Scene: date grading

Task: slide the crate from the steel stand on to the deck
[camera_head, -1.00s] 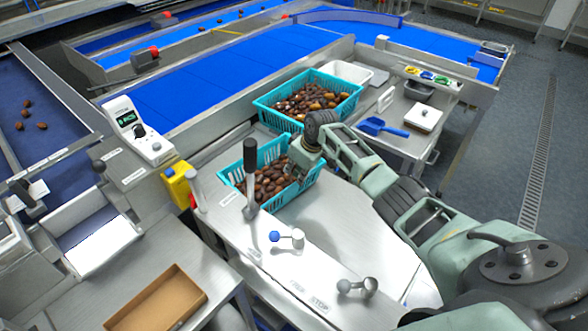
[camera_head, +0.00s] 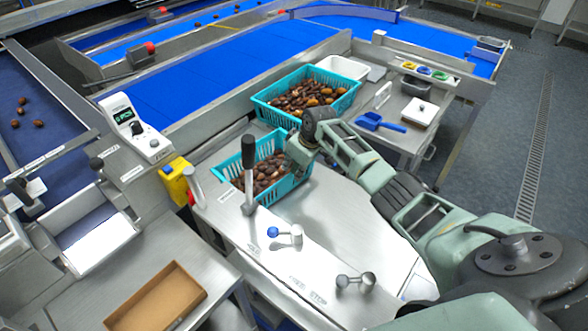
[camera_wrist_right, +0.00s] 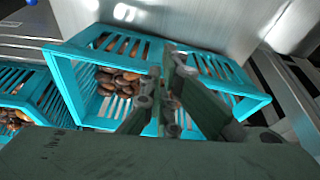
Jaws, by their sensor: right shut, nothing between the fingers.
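The nearer teal slatted crate (camera_head: 290,188), filled with brown dates, sits on the steel worktop behind the dark-handled lever. My right gripper (camera_head: 297,158) is at its far right end, shut with nothing held. In the right wrist view this crate (camera_wrist_right: 72,88) fills the middle. The gripper fingers (camera_wrist_right: 170,75) overlap its interior there, and dates show to their left. I cannot tell whether they touch a wall. A second teal crate (camera_head: 278,119) with dates stands behind; it shows at the lower left in the wrist view (camera_wrist_right: 42,105). My left gripper is not in view.
The lever (camera_head: 249,175) rises before the near crate, and a blue knob (camera_head: 272,232) stands on the bare plate in front. A white tub (camera_head: 345,68), blue scoop (camera_head: 380,122) and white scale (camera_head: 419,111) lie behind right. A brown tray (camera_head: 157,300) is at lower left.

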